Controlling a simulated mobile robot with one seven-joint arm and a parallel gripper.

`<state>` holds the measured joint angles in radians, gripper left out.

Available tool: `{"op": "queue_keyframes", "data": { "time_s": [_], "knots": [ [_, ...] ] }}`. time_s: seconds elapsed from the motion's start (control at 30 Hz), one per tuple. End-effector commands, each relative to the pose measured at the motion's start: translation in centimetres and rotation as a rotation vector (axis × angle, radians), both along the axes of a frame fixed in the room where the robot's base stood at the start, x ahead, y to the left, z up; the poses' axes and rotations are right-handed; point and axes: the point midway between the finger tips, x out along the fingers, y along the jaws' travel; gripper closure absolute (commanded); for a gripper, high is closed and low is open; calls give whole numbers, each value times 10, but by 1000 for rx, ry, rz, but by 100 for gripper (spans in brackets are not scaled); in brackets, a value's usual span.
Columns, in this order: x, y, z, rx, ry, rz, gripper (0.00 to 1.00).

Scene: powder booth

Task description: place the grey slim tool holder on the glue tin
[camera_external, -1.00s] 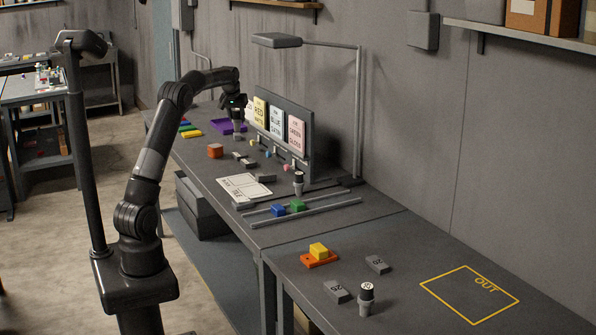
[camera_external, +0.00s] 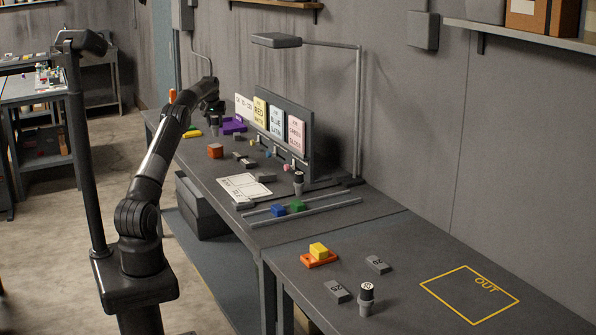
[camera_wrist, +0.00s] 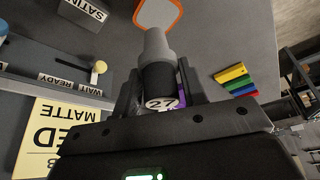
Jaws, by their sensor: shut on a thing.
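My gripper (camera_external: 213,112) is at the far end of the long bench. It is shut on the grey slim tool holder (camera_wrist: 155,46), which has a narrow grey end, a dark band and a label reading 27. The holder also shows below the gripper in the external view (camera_external: 214,128).
A purple tray (camera_external: 233,125) lies just right of the gripper. Coloured bars (camera_wrist: 235,80) lie on the bench nearby. The sign board (camera_external: 285,130) stands along the wall side.

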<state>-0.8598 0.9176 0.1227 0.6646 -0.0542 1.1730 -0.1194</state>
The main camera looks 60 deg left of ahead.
Motion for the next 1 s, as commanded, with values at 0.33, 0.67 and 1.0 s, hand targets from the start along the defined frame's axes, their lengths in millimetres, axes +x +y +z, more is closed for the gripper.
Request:
{"op": "queue_keyframes", "data": {
  "time_s": [0.33,0.67,1.0],
  "knots": [
    [-3,8,-28,0,-1,0,96],
    [-3,9,-44,3,-3,0,96],
    [-3,8,-48,0,-1,0,51]
  ]
}}
